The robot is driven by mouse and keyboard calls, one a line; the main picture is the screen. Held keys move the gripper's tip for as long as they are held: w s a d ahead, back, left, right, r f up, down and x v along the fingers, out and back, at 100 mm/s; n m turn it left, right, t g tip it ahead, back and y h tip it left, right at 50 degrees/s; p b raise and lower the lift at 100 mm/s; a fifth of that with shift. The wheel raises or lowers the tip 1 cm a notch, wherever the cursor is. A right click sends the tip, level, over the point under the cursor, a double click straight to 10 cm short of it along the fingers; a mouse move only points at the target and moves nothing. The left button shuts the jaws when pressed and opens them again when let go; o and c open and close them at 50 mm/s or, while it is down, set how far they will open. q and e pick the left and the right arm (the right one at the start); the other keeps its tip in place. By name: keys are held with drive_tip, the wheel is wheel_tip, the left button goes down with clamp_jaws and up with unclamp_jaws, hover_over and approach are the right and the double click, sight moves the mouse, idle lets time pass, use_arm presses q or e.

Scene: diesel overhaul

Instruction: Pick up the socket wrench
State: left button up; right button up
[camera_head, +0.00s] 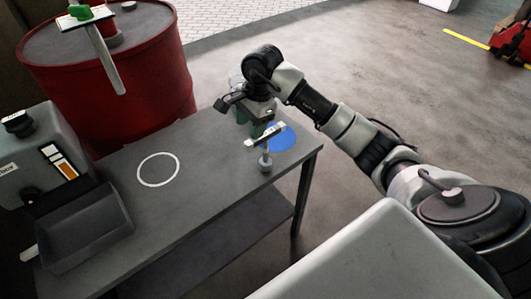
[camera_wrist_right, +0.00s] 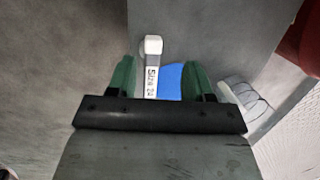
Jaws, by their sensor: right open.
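In the head view this gripper (camera_head: 256,128) is just behind the wrench, partly hidden. My left gripper is not in view.
A white ring (camera_head: 158,169) marks the clear middle of the grey table (camera_head: 205,150). A dark tray (camera_head: 85,230) and a grey machine (camera_head: 45,160) stand at the left. A red drum (camera_head: 130,85) stands behind the table. Open floor lies to the right.

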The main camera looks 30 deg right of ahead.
sight(266, 134)
drive_tip(key=d+h, duration=0.1)
drive_tip(key=d, duration=0.1)
drive_tip(key=d+r, duration=0.1)
drive_tip(key=shift+s+d+r+g+h, duration=0.1)
drive_tip(key=shift+s+d+g+h, duration=0.05)
drive_tip(key=shift+d+g+h, duration=0.25)
drive_tip(key=shift+s+d+f, duration=0.1)
drive_tip(key=shift+d+f, duration=0.1)
drive_tip(key=shift+f, duration=0.15)
wheel_tip(266, 134, down, 4)
drive_tip(key=shift+f, duration=0.25)
drive_tip(key=shift+w+d+f+p, duration=0.15)
drive_tip(key=shift+f+p, duration=0.2)
drive_tip(key=shift+f, duration=1.05)
drive_tip(key=shift+w+f+p, duration=0.1)
drive_tip(key=shift+f+p, duration=0.25)
drive_tip(key=shift+f, duration=1)
drive_tip(key=shift+c, duration=0.3)
clamp_jaws()
